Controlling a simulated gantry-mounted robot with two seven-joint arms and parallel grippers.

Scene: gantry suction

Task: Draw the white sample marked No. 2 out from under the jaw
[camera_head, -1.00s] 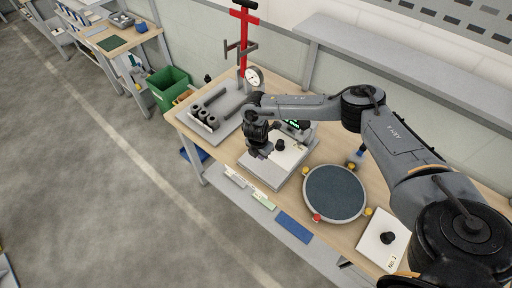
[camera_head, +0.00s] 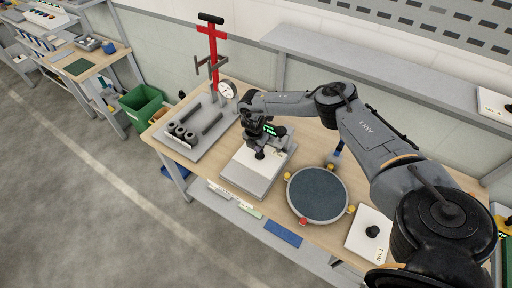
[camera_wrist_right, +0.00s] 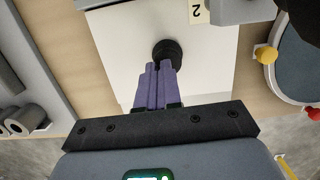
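The white sample (camera_head: 254,170) lies flat on a grey plate (camera_head: 232,187) on the table, with a black knob (camera_head: 259,154) standing on it. In the right wrist view the sample (camera_wrist_right: 110,45) fills the middle, with a label "2" (camera_wrist_right: 195,11) by its upper edge. My right gripper (camera_wrist_right: 159,64) has its two purple fingers close together. Their tips overlap the near edge of the knob (camera_wrist_right: 167,50) in that view. I see nothing between them; contact cannot be told. The wrist hides part of the sample in the head view. I cannot make out the jaw clearly. My left gripper is out of view.
A round dark disc (camera_head: 317,194) with coloured knobs around its rim stands right of the sample. Another white sample, No. 1 (camera_head: 361,230), lies further right. At left are a grey tray (camera_head: 207,143) with dark cylinders and a red stand (camera_head: 213,62). A shelf (camera_head: 385,80) runs behind.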

